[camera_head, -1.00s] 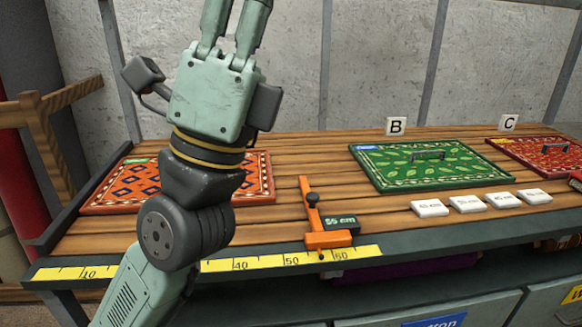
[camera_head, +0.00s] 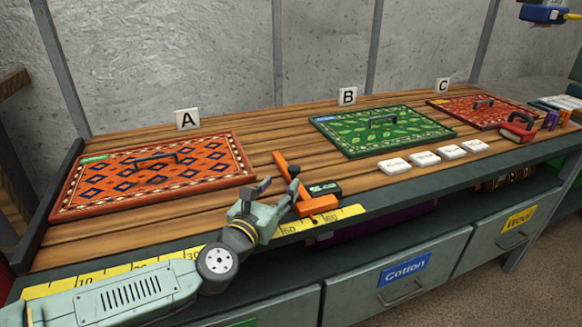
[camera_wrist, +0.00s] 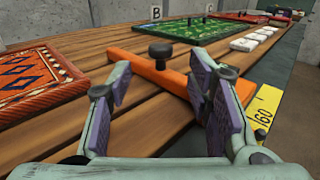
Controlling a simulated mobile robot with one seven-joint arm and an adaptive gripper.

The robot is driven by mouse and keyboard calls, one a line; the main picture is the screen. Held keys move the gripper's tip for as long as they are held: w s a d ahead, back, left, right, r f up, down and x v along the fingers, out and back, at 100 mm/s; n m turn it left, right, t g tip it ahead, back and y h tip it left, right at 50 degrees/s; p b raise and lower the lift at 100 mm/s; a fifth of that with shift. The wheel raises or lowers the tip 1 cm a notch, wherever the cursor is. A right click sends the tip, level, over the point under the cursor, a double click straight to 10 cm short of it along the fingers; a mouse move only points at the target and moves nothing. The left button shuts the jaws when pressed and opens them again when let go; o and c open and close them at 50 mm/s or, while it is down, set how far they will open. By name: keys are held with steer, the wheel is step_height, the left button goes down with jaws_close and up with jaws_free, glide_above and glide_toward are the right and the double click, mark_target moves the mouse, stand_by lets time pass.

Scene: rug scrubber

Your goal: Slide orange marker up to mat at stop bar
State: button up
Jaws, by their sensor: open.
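The orange marker (camera_head: 317,206) is a T-shaped slider on the bench by the yellow ruler, with a black knob and a dark display beside it. Its orange bar also shows in the wrist view (camera_wrist: 150,71). The orange patterned mat (camera_head: 110,193) with a dark handle lies at left, below sign A, apart from the marker. The dark stop bar (camera_head: 47,212) runs along the bench's left end, beside the mat. My gripper (camera_head: 276,183) is open and low at the marker's left side. In the wrist view the knob (camera_wrist: 160,52) appears between the spread fingers, beyond them; contact cannot be told.
The yellow ruler (camera_head: 112,279) runs along the front edge. A green mat (camera_head: 340,143) and a red mat (camera_head: 450,104) lie to the right, with several white tiles (camera_head: 425,159) in front. Bare planks lie between the orange mat and the marker. Drawers are below.

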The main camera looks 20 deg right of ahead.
mark_target(290, 173)
steer(key=p+x, duration=0.2)
steer(key=x, duration=0.6)
steer(key=shift+w+d, duration=0.25)
steer(key=shift+d, duration=0.1)
steer(key=shift+c, duration=0.2)
steer(key=c, duration=0.9)
steer(key=shift+a, duration=0.25)
steer(key=a+b, duration=0.2)
steer(key=a, duration=0.3)
steer(key=shift+s+a+b, duration=0.1)
steer(key=shift+a+b, duration=0.05)
steer(key=shift+b, duration=0.2)
steer(key=o, duration=0.9)
steer(key=shift+o, duration=0.2)
